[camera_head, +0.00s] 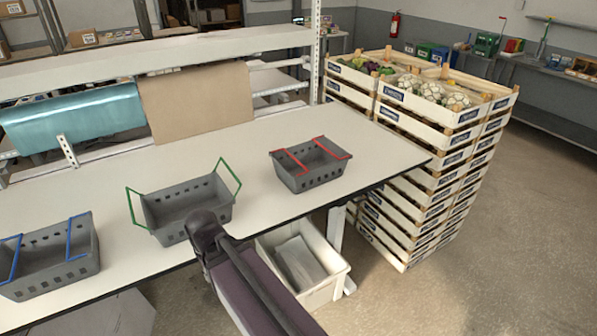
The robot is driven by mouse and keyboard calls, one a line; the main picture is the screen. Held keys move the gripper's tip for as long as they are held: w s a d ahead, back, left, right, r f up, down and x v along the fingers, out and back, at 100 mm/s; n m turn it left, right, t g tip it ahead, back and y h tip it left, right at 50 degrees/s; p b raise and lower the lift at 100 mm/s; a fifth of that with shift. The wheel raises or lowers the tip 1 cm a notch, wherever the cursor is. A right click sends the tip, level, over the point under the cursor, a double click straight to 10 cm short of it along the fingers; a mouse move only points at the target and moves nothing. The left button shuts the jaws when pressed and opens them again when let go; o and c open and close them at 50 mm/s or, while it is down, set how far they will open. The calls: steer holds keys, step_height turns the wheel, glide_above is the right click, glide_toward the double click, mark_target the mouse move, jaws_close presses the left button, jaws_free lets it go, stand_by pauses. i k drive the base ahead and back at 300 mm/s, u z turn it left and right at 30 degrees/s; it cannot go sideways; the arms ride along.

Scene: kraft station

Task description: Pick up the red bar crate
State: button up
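The red bar crate (304,182) is a dark grey basket with slotted walls and two thin red bars. It stands upright on the white table, near the right end. Its red bars lie folded in over the open top, one toward the left side and one toward the right. It looks empty. Part of my arm reaches up from the bottom of the picture, with a dark joint in front of the green bar crate, left of and nearer than the red bar crate. My gripper's fingers do not show.
The green bar crate (180,207), bars swung outward, and the blue bar crate (55,262) stand left on the table (385,150). A white bin (328,282) sits below the front edge.

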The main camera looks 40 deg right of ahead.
mark_target(323, 167)
steer(key=u, duration=0.75)
steer(key=k, duration=1.2)
steer(key=z, duration=1.2)
steer(key=i, duration=0.5)
steer(key=u, duration=0.2)
